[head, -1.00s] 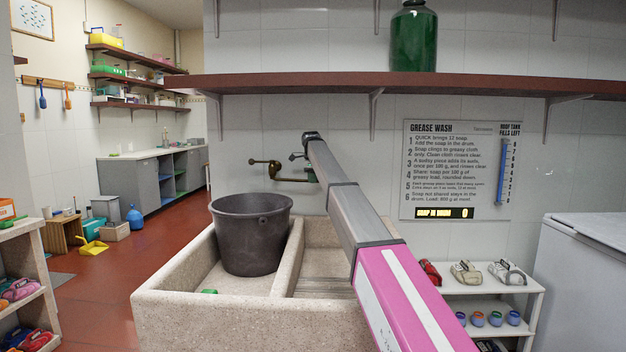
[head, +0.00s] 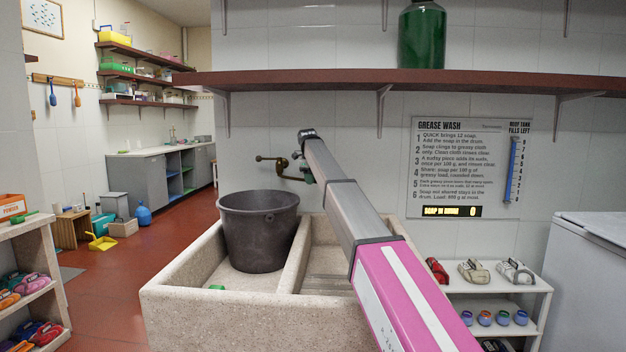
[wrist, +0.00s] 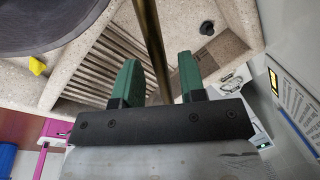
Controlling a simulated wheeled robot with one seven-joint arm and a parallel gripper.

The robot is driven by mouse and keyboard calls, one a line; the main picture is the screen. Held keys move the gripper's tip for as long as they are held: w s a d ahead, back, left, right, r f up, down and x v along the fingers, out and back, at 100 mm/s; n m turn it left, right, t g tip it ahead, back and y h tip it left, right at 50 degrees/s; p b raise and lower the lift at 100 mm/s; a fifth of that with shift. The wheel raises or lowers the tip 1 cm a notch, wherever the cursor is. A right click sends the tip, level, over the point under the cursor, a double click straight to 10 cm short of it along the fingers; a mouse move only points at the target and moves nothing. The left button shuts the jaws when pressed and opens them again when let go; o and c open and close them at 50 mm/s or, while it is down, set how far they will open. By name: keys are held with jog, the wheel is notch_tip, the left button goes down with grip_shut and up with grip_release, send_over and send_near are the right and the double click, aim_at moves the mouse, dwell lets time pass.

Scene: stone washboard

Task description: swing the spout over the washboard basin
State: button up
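The brass spout (head: 292,178) comes from the wall tap behind the stone washboard basin (head: 215,322). In the wrist view, the spout (wrist: 152,40) runs as a brass bar between the two green fingers of my gripper (wrist: 160,80). The fingers are apart, with a visible gap on each side of the bar. In the head view my gripper (head: 310,177) is at the wall by the spout, partly hidden by my arm. The ribbed washboard (wrist: 108,65) lies below in the right compartment, with a dark drain (wrist: 207,28) in its bottom.
A dark bucket (head: 258,235) stands in the left compartment, close to the divider (head: 297,258). A red-brown shelf (head: 420,82) with a green bottle (head: 422,38) crosses above. A low white rack (head: 490,297) and a white chest (head: 585,285) stand to the right.

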dwell(0.3)
notch_tip(320, 180, up, 11)
jog(key=s+a, duration=0.1)
jog(key=shift+s+f, duration=0.2)
jog(key=shift+s, duration=0.2)
jog(key=shift+a, duration=0.1)
